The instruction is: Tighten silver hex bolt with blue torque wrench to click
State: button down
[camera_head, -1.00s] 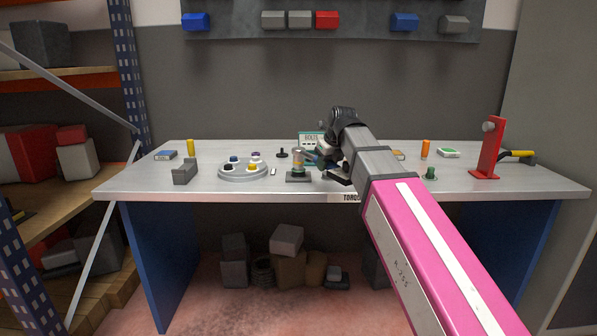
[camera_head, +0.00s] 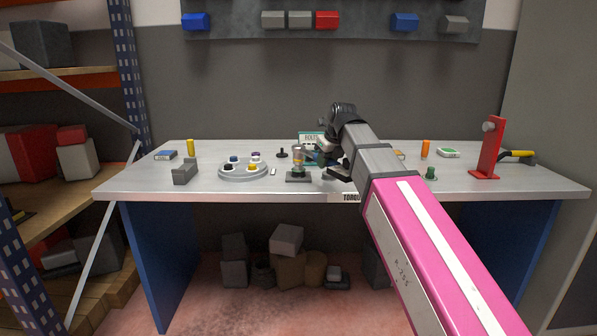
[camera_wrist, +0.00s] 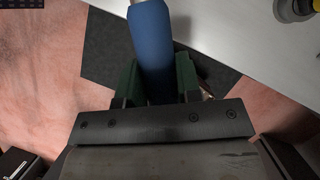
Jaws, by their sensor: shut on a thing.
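My gripper (camera_wrist: 157,82) is shut on the blue handle of the torque wrench (camera_wrist: 153,38), with green fingers on both sides of it. The wrench's far end runs out of the top of the wrist view. In the head view my gripper (camera_head: 322,160) is low over the workbench, just right of a small dark-based fixture (camera_head: 298,178). A short upright part with a yellowish band (camera_head: 298,158) stands on that fixture. The silver hex bolt is too small to make out for sure. Contact between wrench and bolt cannot be told.
On the workbench (camera_head: 225,189), a round grey tray (camera_head: 243,174) with several coloured pieces and a grey bracket (camera_head: 184,173) stand left. A BOLTS sign (camera_head: 308,138) is behind the fixture. A red stand (camera_head: 488,150) is at right.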

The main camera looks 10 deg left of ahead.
jog(key=shift+r, duration=3.4)
jog(key=c, duration=1.3)
grip_release()
jog(key=shift+c, duration=0.2)
grip_shut()
